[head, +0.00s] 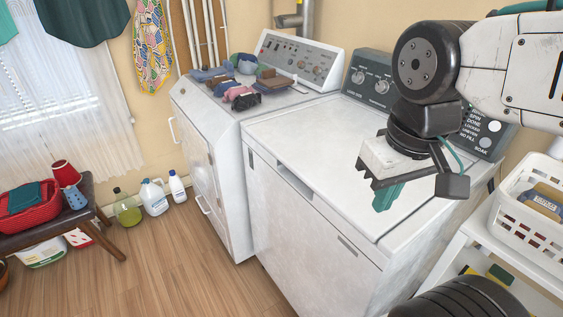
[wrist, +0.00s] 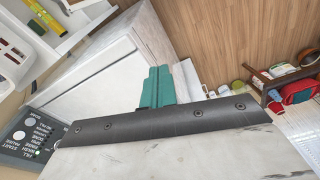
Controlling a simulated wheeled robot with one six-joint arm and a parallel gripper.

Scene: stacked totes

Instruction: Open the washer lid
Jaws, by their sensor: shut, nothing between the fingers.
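The washer (head: 310,235) is the white top-loading machine in the middle of the head view, with a dark grey control panel (head: 372,82) at its back. Its white lid (head: 310,150) lies flat and closed on top. A recess (head: 294,180) shows along the front edge. My gripper (head: 386,197), with teal fingers, points down over the right part of the lid. The fingers are together and empty. I cannot tell whether the tips touch the lid. In the wrist view, the teal fingers (wrist: 156,87) are pressed together, and the washer top (wrist: 90,82) shows beyond at the left.
A second white machine (head: 215,150) with folded clothes (head: 235,80) on top stands to the left. A white shelf with a basket (head: 535,205) stands close on the right. A bench (head: 95,215) and bottles (head: 153,198) are at the left. The wooden floor between is clear.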

